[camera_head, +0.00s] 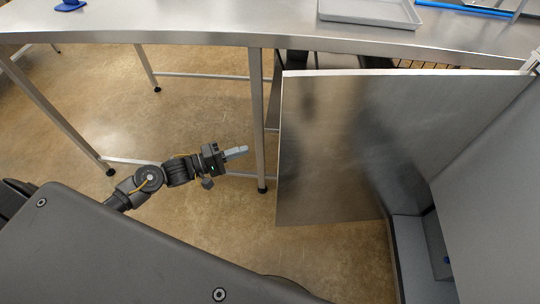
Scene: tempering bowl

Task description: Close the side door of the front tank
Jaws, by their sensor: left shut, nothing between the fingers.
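The side door (345,145) is a flat metal panel standing open at the right of the head view. Its free edge faces left, and it meets the tank at its right. The front tank (495,180) shows as grey metal walls at the right edge, with an opening low beside the door. My left gripper (238,153) is shut and empty, left of the door's free edge and apart from it, with fingers pointing right. My right gripper is not in view.
A steel table (200,27) runs across the top, its leg (257,120) standing between my left gripper and the door. A grey tray (370,11) and a blue object (70,5) lie on it. Bare brown floor (215,110) surrounds the gripper.

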